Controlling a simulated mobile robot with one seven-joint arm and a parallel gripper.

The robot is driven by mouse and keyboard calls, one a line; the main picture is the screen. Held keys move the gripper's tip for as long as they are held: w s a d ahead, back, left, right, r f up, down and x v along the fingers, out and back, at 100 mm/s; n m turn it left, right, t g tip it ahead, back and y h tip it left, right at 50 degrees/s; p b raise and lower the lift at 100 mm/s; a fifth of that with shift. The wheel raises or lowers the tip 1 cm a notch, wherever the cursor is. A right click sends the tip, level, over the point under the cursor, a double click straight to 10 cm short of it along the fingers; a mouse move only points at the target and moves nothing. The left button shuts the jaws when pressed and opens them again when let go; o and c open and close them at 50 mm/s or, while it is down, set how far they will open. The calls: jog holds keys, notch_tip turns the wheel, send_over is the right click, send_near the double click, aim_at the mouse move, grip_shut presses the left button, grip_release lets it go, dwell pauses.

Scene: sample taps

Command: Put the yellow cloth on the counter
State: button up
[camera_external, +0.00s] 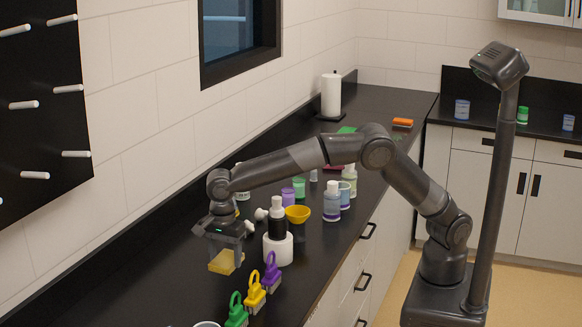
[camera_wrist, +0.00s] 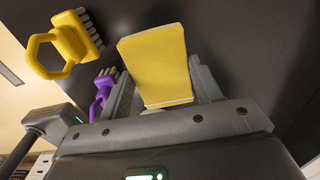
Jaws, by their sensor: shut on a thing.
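The yellow cloth (camera_external: 222,262) is a flat, stiff-looking yellow piece below my gripper (camera_external: 224,244) in the external view. In the wrist view the yellow cloth (camera_wrist: 155,60) stands between the two grey fingers of my gripper (camera_wrist: 163,88), which is shut on it. Its far end reaches out past the fingertips. The black counter (camera_external: 130,285) lies under it. I cannot tell whether the cloth touches the counter or hangs just above it.
A purple brush (camera_external: 271,272), a yellow brush (camera_external: 255,292) and a green brush (camera_external: 236,312) stand to the right and front. A white holder (camera_external: 278,250) with a dark bottle and a yellow bowl (camera_external: 297,214) stand close right. The counter's left front is clear.

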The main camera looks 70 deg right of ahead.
send_over(221, 299)
notch_tip(221, 299, down, 4)
jog(key=shift+a+r, duration=0.1)
jog(key=shift+r, duration=0.15)
jog(key=shift+f, duration=1.9)
jog(key=shift+f, duration=0.2)
jog(key=o, duration=0.9)
jog(key=shift+o, duration=0.2)
jog(key=shift+r, duration=0.1)
notch_tip(221, 299, up, 12)
jog(key=shift+r, duration=0.1)
